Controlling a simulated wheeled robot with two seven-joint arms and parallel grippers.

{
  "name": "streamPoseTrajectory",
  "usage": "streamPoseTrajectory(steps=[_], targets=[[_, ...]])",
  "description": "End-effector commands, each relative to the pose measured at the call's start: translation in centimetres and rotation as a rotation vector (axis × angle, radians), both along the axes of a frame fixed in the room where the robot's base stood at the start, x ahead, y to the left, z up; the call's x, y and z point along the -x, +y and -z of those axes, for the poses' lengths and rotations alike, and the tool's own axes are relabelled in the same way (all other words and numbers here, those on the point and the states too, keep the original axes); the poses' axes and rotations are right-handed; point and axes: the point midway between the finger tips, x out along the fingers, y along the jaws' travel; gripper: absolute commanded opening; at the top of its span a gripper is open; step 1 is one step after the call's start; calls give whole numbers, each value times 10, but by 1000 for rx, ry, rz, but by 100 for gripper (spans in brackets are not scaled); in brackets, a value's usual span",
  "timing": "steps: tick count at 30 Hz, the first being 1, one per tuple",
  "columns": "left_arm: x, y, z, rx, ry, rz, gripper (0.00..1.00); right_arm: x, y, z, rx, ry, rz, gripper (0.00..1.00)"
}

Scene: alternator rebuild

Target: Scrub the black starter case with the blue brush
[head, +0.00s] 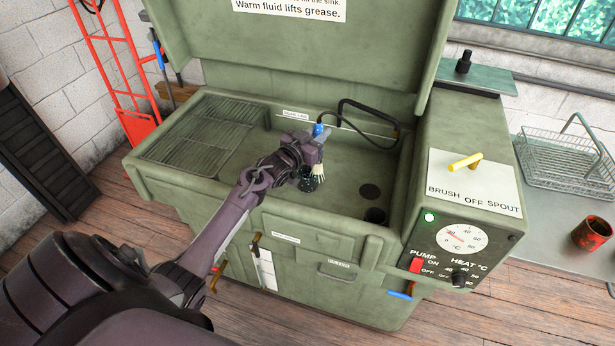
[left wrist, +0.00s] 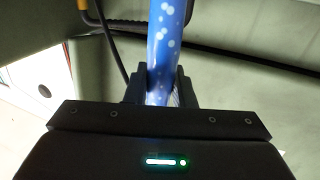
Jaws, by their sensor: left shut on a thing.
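My left gripper (head: 312,152) reaches over the basin of the green parts washer (head: 345,165). It is shut on the blue brush (head: 318,130). In the left wrist view the brush's blue handle (left wrist: 165,50), with pale spots, stands between the two dark fingers. In the head view the pale bristles (head: 319,170) point down just below the gripper. The black starter case (head: 308,185), with white specks on it, sits on the basin floor under the bristles. The bristles appear to touch or nearly touch it; the gripper partly hides both. My right gripper is not in view.
A wire rack (head: 200,135) fills the basin's left side. A black hose (head: 365,115) loops along the back. A dark disc (head: 370,191) and a dark cup (head: 376,215) are right of the case. The control panel has a yellow lever (head: 465,161). The raised lid stands behind.

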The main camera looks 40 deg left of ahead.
Motion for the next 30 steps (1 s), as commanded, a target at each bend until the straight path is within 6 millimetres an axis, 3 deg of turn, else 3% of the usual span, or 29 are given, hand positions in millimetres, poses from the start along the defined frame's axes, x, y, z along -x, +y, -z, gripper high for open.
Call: streamPoseTrajectory(steps=[4,14,30], targets=[[9,-6,-1,2,3,1,0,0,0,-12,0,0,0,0],[10,-7,0,1,0,0,0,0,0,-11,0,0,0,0],[-17,-32,-34,1,-1,1,0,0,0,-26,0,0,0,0]])
